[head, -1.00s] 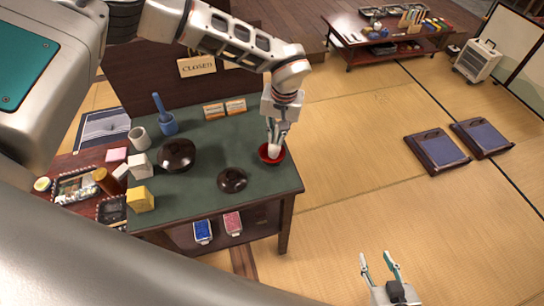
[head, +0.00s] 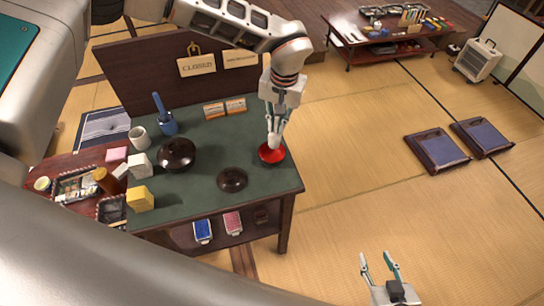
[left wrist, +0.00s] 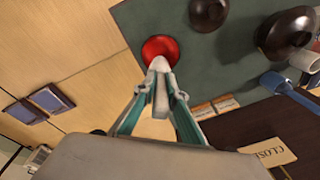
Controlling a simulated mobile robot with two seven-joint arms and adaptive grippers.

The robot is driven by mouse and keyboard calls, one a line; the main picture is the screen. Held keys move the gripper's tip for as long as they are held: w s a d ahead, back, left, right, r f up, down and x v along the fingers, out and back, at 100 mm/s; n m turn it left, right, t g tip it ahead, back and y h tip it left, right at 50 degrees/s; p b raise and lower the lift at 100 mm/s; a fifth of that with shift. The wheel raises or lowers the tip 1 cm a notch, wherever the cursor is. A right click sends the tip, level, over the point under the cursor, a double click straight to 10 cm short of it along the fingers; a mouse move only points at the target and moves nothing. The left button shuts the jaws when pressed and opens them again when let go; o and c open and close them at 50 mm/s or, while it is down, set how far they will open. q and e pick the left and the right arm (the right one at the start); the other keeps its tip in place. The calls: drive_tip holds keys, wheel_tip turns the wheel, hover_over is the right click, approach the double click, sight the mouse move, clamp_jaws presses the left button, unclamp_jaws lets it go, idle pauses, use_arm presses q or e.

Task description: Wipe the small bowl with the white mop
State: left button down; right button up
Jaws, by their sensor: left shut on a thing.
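The small bowl (head: 267,157) is red and stands upright near the right end of the green-topped table. The left wrist view also shows it at the top (left wrist: 158,45). My left gripper (head: 275,132) points down over the bowl and is shut on the white mop (head: 274,142). The mop's pale rounded end (left wrist: 159,65) overlaps the bowl's near rim in the wrist view; I cannot tell whether it touches. The fingers hide the rest of the mop. My right gripper (head: 377,259) is open and empty, low over the tatami.
A dark lidded bowl (head: 177,153) and a smaller dark lidded bowl (head: 232,179) stand left of the red bowl. A dark board with a closed sign (head: 197,66) stands behind.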

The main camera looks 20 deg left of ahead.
use_arm(q)
drive_tip(key=shift+r, duration=2.95)
